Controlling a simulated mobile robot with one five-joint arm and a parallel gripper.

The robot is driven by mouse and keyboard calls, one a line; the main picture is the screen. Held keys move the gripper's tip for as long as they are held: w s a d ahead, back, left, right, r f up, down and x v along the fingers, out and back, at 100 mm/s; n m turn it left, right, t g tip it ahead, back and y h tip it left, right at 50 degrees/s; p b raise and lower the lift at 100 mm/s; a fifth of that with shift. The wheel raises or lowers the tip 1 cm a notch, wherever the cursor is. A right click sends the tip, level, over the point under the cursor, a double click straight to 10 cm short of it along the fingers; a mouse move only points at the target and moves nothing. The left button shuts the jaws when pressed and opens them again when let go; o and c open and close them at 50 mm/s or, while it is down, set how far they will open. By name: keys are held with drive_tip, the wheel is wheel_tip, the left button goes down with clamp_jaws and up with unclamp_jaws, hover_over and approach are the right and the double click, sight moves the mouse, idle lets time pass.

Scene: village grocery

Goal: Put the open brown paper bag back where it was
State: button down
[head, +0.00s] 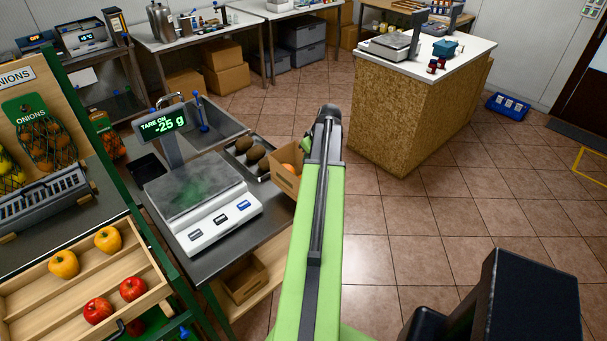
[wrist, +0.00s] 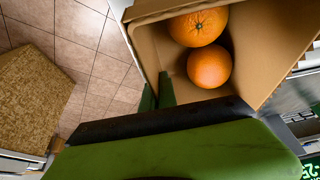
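The open brown paper bag (head: 284,181) looks box-like, with an open top. It is at the right end of the counter, partly hidden behind my arm; I cannot tell whether it rests there or hangs clear. In the wrist view the bag (wrist: 268,50) holds two oranges (wrist: 208,69).
A dark tray with brown round produce (head: 249,150) lies behind the scale, beside the bag. A sink (head: 212,126) is further back. A crate of peppers and apples (head: 85,275) stands at front left. A white-topped island (head: 420,100) stands right, with open floor (head: 400,235) before it.

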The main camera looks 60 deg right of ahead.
sight(301, 171)
drive_tip(key=shift+w+d+f, duration=0.1)
drive_tip(key=shift+w+f, duration=0.25)
drive_tip(key=shift+w, duration=0.25)
drive_tip(key=shift+w+d+f, duration=0.1)
drive_tip(key=shift+w+f, duration=0.25)
drive_tip(key=shift+w, duration=0.25)
wheel_tip(301, 171, down, 4)
drive_tip(key=b, duration=0.4)
drive_tip(key=shift+f+b, duration=0.15)
drive_tip(key=shift+b, duration=0.25)
drive_tip(key=shift+r, duration=0.2)
drive_tip(key=c, duration=2.1)
unclamp_jaws()
drive_tip(key=shift+f, duration=0.2)
drive_tip(key=o, duration=0.4)
drive_tip(key=p+v, duration=1.1)
drive_tip(key=v, duration=0.1)
drive_tip(key=shift+r, duration=0.25)
